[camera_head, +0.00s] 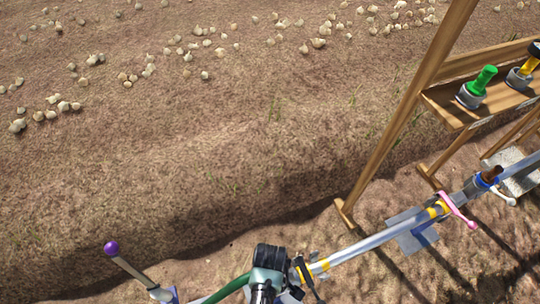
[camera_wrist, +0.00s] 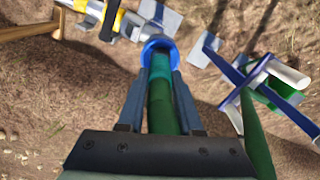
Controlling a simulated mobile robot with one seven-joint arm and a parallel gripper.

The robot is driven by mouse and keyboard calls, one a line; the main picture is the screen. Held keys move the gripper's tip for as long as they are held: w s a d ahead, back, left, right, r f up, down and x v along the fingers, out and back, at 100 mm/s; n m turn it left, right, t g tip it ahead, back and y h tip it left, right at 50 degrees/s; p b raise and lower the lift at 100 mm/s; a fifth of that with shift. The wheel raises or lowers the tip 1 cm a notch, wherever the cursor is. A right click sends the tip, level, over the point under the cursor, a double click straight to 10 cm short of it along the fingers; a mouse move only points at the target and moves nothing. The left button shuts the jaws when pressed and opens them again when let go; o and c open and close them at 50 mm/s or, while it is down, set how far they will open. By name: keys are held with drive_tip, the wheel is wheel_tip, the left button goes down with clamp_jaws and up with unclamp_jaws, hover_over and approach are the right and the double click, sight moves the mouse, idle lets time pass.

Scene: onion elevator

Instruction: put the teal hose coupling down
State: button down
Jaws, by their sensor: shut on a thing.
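The teal hose coupling (camera_wrist: 161,66) is between the two fingers of my gripper (camera_wrist: 160,78) in the wrist view. My gripper is shut on it. A green hose (camera_wrist: 163,112) runs from the coupling back between the fingers. A blue ring (camera_wrist: 158,46) shows right at the coupling's far end; whether it belongs to the coupling or to a separate fitting I cannot tell. In the head view my wrist is at the bottom centre and hides the coupling, while a length of the green hose (camera_head: 228,289) shows to its left.
A grey pipe with yellow bands (camera_head: 370,243) runs to the upper right from my wrist, with a pink-handled valve (camera_head: 457,210) on it. A purple-knobbed lever (camera_head: 112,248) stands left. A wooden shelf (camera_head: 455,110) holds green and yellow-black fittings. Open soil lies beyond.

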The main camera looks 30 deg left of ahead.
drive_tip(key=shift+f, duration=0.35)
drive_tip(key=c, duration=0.6)
unclamp_jaws()
drive_tip(key=shift+r, duration=0.1)
wheel_tip(320, 180, up, 13)
drive_tip(key=shift+f+p, duration=0.2)
drive_tip(key=shift+p, duration=0.55)
